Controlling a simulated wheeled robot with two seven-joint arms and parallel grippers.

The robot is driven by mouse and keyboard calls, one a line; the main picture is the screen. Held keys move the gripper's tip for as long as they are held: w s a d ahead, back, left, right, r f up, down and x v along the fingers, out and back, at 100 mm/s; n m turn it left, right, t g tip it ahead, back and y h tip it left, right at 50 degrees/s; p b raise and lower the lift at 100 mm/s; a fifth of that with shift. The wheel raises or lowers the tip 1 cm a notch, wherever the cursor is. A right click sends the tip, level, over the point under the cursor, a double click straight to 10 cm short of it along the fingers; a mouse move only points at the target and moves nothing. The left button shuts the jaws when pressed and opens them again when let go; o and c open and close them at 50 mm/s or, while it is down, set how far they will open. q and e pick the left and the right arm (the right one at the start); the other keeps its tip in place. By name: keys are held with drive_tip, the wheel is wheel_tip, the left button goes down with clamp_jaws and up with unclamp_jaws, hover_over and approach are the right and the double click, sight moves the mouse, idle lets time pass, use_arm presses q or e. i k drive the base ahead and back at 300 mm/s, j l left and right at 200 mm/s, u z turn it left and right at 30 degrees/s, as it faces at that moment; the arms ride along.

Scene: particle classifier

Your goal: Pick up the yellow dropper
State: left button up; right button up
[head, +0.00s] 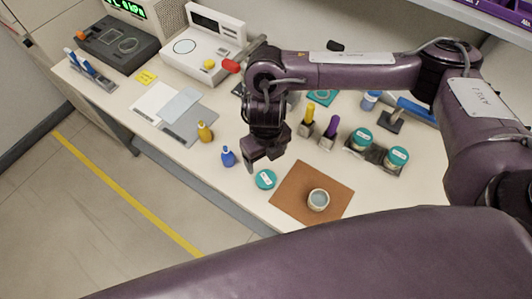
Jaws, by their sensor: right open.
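Two yellow things could be the yellow dropper. One is a slim yellow upright piece (308,115) on a dark base, just right of my right gripper. The other is a small yellow bottle-like piece (205,132) standing on the table to the gripper's left. I cannot tell which is the dropper. My right gripper (264,160) points down over the table between them, open and apart from both, with nothing seen between its fingers. My left gripper is not in view.
A purple upright piece (329,134) stands beside the slim yellow one. A small blue bottle (228,157) and a teal-lidded jar (265,180) are close to the gripper. A brown mat (286,199) bears a small cup (318,200). Teal-lidded jars (397,156) stand in a dark tray at right.

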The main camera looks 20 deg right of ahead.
sight(204, 132)
drive_tip(key=k+j, duration=0.2)
drive_tip(key=k, duration=0.3)
drive_tip(key=k+j, duration=0.2)
drive_tip(key=k, duration=0.25)
